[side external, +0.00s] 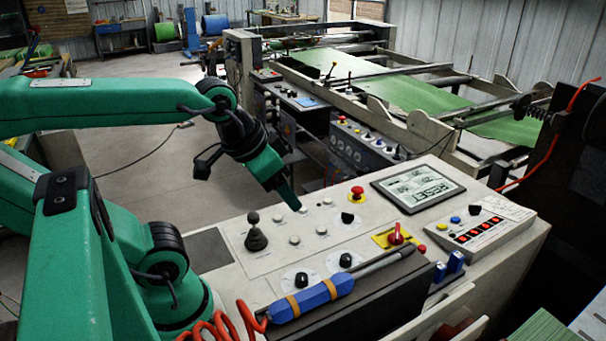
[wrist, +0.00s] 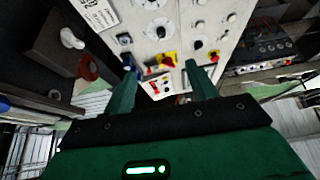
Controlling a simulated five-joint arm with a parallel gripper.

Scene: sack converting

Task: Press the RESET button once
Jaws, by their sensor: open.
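My green gripper (side external: 290,200) points down over the left part of the pale control panel (side external: 225,225), close above or beside a few white round buttons (side external: 295,240). Its two fingers stand apart and empty in the wrist view (wrist: 160,70). In the side view I cannot tell whether the tip touches the panel. The labels beside the buttons are too small to read, so I cannot tell which one is RESET.
A black joystick (side external: 256,234), a red mushroom button (side external: 357,193), a red rotary switch (side external: 396,233) on yellow and a box with lit red buttons (side external: 482,228) stand on the panel. A blue tool (side external: 318,296) lies at the front edge. Green sheet machinery (side external: 400,90) stands behind.

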